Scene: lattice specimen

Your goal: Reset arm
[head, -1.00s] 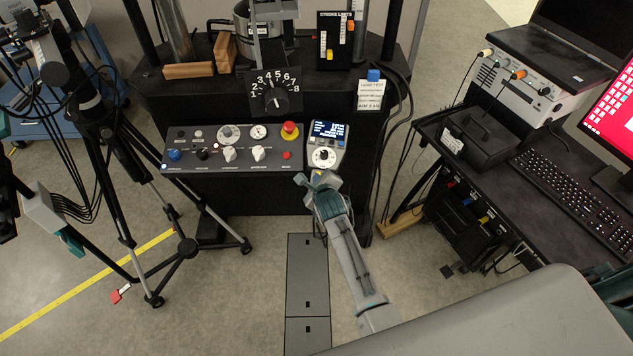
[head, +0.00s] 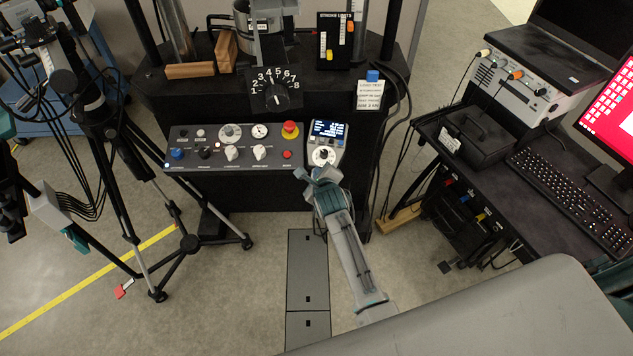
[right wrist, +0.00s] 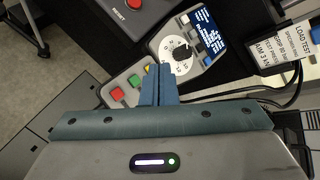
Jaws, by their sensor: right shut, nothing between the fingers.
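My right gripper (head: 311,173) is at the front of the machine, just below the control unit (head: 342,140) with a lit blue display and a white dial. In the right wrist view its fingers (right wrist: 157,84) are pressed together with nothing between them. The control unit's white dial (right wrist: 181,53) shows just beyond the fingers. My left gripper is not seen.
A grey control panel (head: 210,162) with knobs and a red mushroom button (head: 290,129) is left of my right gripper. A tripod (head: 187,243) stands on the left. A dark desk (head: 555,165) with a keyboard (head: 572,195) is on the right. Cables hang beside the machine.

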